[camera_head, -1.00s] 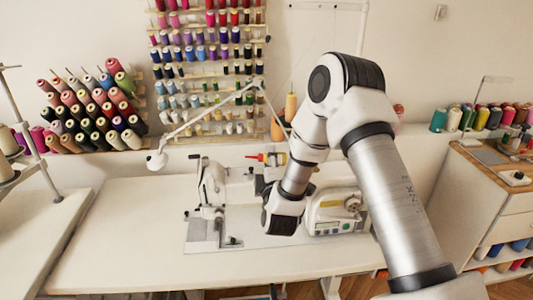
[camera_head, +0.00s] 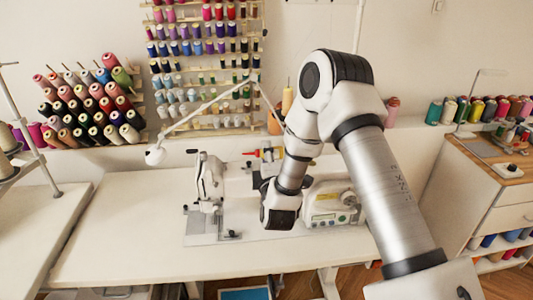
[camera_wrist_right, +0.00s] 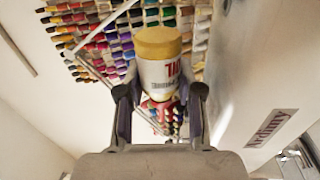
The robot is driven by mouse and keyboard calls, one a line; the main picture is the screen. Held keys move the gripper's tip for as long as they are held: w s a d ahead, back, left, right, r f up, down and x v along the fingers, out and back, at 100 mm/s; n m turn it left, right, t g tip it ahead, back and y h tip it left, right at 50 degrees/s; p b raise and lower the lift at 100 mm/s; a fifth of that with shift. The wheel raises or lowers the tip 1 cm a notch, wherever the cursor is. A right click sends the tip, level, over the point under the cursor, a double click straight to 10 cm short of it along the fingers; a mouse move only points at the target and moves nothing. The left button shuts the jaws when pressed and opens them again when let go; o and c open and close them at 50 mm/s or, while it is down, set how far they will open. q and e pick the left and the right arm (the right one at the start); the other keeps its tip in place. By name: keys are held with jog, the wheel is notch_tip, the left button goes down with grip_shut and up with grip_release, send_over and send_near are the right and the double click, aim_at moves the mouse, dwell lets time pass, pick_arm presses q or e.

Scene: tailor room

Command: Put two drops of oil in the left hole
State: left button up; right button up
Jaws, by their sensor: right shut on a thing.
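The oil bottle, white with red lettering and a yellow base, fills the middle of the right wrist view (camera_wrist_right: 158,65). My right gripper (camera_wrist_right: 160,95) is shut on it, with a finger on each side. In the head view, the bottle's red and yellow end (camera_head: 252,154) shows behind my right arm, tilted on its side above the sewing machine. The white sewing machine (camera_head: 209,180) stands on the table, its needle end at left and its control panel end (camera_head: 328,208) at right. My arm covers its middle, and the left hole cannot be made out. My left gripper is out of view.
The white table (camera_head: 120,235) is clear left of and in front of the machine. A thin white lamp arm (camera_head: 205,107) reaches across behind it. Thread racks (camera_head: 90,110) line the wall. A wooden-topped cabinet (camera_head: 500,165) stands at right.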

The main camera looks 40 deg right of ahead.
jog(key=shift+r+n+p, duration=0.25)
jog(key=shift+n+p, duration=0.25)
jog(key=shift+p, duration=0.3)
jog(key=n+p, duration=0.2)
jog(key=p, duration=0.1)
jog(key=shift+r+y, duration=0.2)
jog(key=shift+y, duration=0.1)
jog(key=shift+f+n, duration=0.1)
jog(key=shift+n, duration=0.4)
jog(key=shift+p, duration=0.45)
